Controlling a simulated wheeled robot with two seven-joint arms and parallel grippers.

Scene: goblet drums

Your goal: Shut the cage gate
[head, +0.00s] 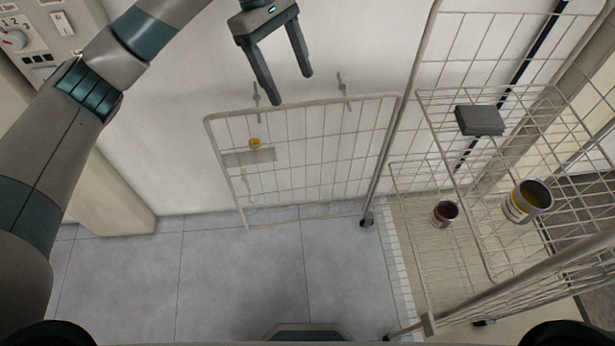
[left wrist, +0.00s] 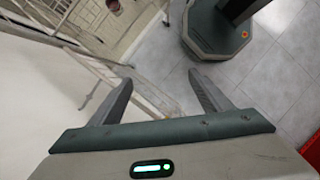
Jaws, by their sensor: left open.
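The cage gate (head: 318,178) is a pale wire-mesh panel in a tube frame. In the head view it stands swung open, reaching left from the cage's upright post (head: 385,150) along the white wall. A plate with a yellow round part (head: 255,143) sits near its free left edge. My left gripper (head: 292,88) is open and empty, and appears above the gate's top bar in the picture; I see no contact. In the left wrist view its two fingers (left wrist: 160,78) are spread, with pale bars partly hidden behind them. My right gripper is out of view.
A control panel (head: 38,38) is at upper left. The grey tiled floor (head: 240,280) before the gate is clear.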

